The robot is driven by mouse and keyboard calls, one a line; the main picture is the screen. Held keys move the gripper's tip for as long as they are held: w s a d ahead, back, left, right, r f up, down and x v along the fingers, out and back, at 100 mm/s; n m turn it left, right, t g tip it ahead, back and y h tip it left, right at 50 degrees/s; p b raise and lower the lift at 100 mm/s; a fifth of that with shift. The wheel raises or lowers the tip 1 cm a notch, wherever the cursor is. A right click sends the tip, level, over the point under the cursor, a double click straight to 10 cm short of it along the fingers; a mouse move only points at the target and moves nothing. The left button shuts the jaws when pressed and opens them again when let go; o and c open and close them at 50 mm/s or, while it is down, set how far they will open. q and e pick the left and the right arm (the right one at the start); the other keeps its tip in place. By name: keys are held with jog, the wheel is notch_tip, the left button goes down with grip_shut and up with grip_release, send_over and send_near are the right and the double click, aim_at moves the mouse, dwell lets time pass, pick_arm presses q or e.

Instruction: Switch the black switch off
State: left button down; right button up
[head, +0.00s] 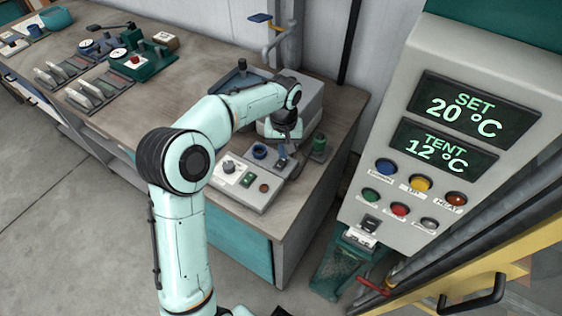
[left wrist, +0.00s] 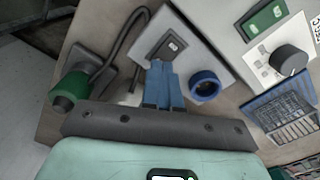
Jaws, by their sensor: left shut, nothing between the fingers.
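The fingertips are at the near edge of a black rocker switch (left wrist: 171,46) with a small white mark. I cannot tell whether they touch it or which way it is set. The fingers and wrist largely hide this switch in the head view. Another black rocker switch (head: 370,223) is low on the temperature panel (head: 405,150).
A blue round knob (left wrist: 205,86) is close beside the fingers, and a green knob (left wrist: 70,90) with a cable is on the other side. A green rocker (left wrist: 264,20) and a dial (left wrist: 288,60) are farther along. Devices (head: 100,80) stand at the bench's back left.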

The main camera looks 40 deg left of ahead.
pick_arm(q)
jog(key=shift+f+b, duration=0.5)
jog(key=shift+f, duration=0.55)
pick_arm(e)
jog(key=shift+s+f, duration=0.3)
jog(key=shift+f, duration=0.3)
jog(key=shift+r, duration=0.1)
pick_arm(q)
jog(key=shift+r+p, duration=0.85)
jog(key=shift+r, duration=0.45)
jog(key=shift+r+p, duration=1.35)
jog(key=shift+r, duration=0.95)
pick_arm(e)
jog(key=w+r, duration=0.3)
jog(key=r, duration=0.2)
jog(key=shift+w, duration=0.2)
jog(key=shift+s, duration=0.1)
pick_arm(q)
jog(key=shift+f, duration=0.1)
